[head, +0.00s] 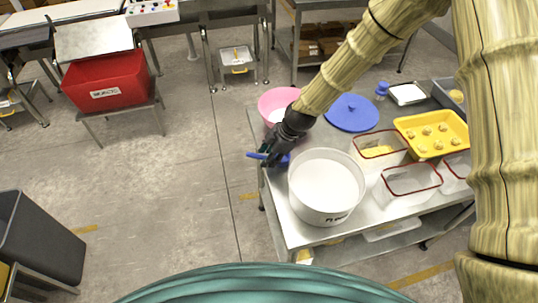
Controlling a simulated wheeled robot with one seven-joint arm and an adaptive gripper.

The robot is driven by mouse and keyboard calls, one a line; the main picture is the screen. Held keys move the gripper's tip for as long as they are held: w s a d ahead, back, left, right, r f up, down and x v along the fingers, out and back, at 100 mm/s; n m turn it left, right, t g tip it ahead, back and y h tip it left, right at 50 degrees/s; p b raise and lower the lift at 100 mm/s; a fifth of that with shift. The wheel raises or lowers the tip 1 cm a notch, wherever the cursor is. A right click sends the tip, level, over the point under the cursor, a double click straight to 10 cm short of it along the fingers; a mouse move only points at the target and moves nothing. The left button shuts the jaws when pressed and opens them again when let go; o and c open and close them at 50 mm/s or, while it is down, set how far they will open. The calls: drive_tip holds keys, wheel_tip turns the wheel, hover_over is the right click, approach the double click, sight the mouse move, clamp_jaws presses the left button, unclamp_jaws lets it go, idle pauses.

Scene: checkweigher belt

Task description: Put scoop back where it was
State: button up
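My gripper (268,157) is at the left edge of the steel table (290,232), just left of the large white tub (325,215). A blue item, which looks like the scoop (256,155), is between its fingers. One blue part sticks out to the left and another shows on the right, by the tub's rim. The fingers look closed on it, though they are small and partly hidden. The tub stands upright on the table and looks filled with something white. I cannot tell whether the scoop touches the tub.
A pink bowl (270,100) stands behind my gripper, partly hidden by my arm. A blue round lid (352,112), red-rimmed clear containers (408,180) and a yellow tray (433,121) crowd the table's right. A red bin (105,78) and a dark grey bin (38,240) stand left; the floor between is clear.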

drive_tip(key=shift+r, duration=0.2)
drive_tip(key=b+v, duration=0.4)
drive_tip(key=v, duration=0.8)
